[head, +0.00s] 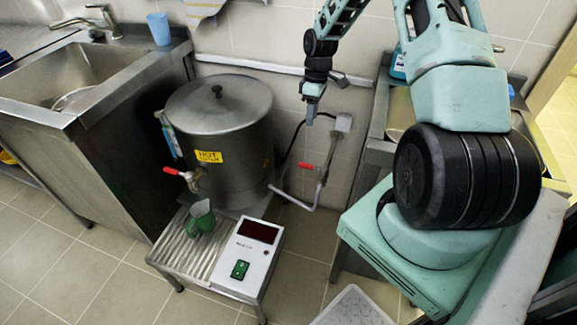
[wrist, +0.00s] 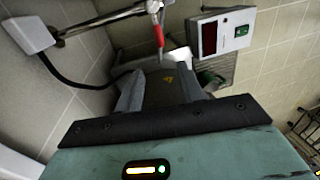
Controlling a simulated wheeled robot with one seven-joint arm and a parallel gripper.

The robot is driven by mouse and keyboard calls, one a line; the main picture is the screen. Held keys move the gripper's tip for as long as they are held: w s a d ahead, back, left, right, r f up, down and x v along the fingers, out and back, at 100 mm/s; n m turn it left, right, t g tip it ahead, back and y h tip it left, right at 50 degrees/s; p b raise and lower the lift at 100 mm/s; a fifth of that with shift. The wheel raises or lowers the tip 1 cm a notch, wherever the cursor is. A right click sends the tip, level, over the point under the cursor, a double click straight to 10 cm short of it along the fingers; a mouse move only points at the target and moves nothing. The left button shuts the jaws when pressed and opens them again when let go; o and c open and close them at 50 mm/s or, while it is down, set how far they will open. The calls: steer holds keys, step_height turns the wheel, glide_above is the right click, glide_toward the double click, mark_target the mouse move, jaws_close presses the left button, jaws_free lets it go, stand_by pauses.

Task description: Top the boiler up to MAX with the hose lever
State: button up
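The boiler (head: 222,120) is a lidded steel pot with a yellow label, standing against the wall. A clear gauge (head: 168,135) runs up its left side; its level and MAX mark are too small to read. The hose lever (head: 307,165) is red and sits on a pipe at the boiler's right. The lever also shows in the wrist view (wrist: 158,36), beyond the fingertips. My gripper (head: 311,112) points down above the lever, apart from it. In the wrist view its fingers (wrist: 160,90) are spread, with nothing held between them.
A red-handled tap (head: 180,174) sticks out of the boiler's front above a green mug (head: 201,218) on a slatted drain stand (head: 184,240). A white box (head: 245,258) with a dark display and green switch is beside the mug. A wall socket (head: 343,122) and black cable are near my gripper.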

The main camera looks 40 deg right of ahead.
mark_target(306, 164)
steer(key=a+f, duration=0.1)
steer(key=f, duration=0.4)
steer(key=s+f, duration=0.1)
steer(key=f, duration=0.5)
steer(key=a+f, duration=0.1)
steer(key=f, duration=0.5)
steer(key=shift+s+a+f, duration=0.2)
steer(key=shift+s+a, duration=0.15)
jaws_close()
